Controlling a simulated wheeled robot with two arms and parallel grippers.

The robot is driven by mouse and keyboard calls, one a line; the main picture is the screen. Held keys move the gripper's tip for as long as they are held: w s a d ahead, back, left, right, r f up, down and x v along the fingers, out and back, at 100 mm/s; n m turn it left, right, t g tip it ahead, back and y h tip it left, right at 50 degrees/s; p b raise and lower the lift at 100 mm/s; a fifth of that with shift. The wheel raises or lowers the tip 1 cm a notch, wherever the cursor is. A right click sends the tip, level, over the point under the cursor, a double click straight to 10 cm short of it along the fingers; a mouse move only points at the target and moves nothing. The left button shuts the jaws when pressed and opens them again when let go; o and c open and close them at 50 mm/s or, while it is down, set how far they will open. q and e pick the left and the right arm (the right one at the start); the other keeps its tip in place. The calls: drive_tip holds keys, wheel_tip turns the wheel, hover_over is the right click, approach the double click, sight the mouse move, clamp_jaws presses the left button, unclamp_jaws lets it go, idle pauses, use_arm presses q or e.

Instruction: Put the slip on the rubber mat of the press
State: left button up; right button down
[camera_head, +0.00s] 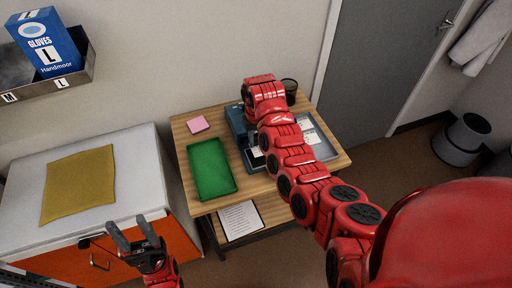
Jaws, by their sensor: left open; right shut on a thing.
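The blue-grey press (237,122) stands on the wooden table, largely covered by my red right arm. Its rubber mat cannot be made out. My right arm reaches over the press, and its gripper is hidden behind my own arm links, so I cannot see what it holds. Small white pieces (308,124) lie in a grey tray (325,151) right of the arm; I cannot tell whether one is the slip. My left gripper (132,232) is open and empty at the lower left, in front of the orange-fronted cabinet, far from the press.
On the wooden table (178,134) are a green tray (211,169), a pink pad (198,124) and a dark cup (290,89). A printed sheet (240,220) lies on the lower shelf. A yellow cloth (77,185) covers part of the white cabinet top (130,150).

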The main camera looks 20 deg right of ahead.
sight(256, 142)
drive_tip(key=shift+f+p, duration=0.9)
drive_tip(key=shift+f, duration=0.9)
drive_tip(key=shift+f, duration=0.15)
drive_tip(key=c, duration=0.7)
unclamp_jaws()
